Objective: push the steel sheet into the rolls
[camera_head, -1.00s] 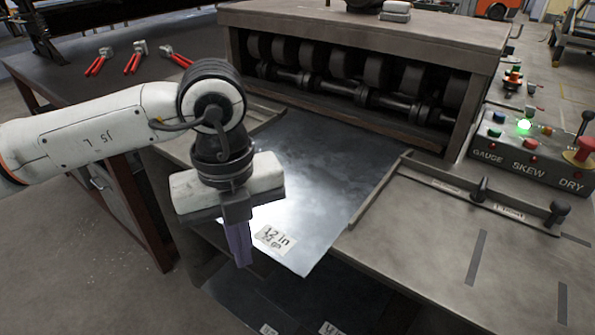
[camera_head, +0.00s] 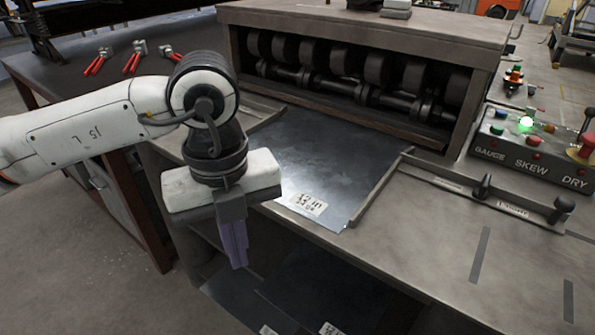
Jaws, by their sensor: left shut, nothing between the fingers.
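The steel sheet (camera_head: 318,158) lies flat on the machine's feed table, with its far end toward the rolls (camera_head: 375,72) and a white size label (camera_head: 306,204) near its front edge. Whether its far edge touches the rolls I cannot tell. My left gripper (camera_head: 236,260) points down in front of the table at the sheet's front left, with its purple fingers shut and empty. The gripper body hides the sheet's front left corner, so I cannot tell whether the fingers touch its edge. My right gripper is not in view.
A guide rail (camera_head: 378,188) runs along the sheet's right side. A control panel (camera_head: 533,150) with a lit green lamp stands at the right. Red-handled tools (camera_head: 133,62) lie on the dark bench at the left. More sheets (camera_head: 330,290) lie on a shelf below.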

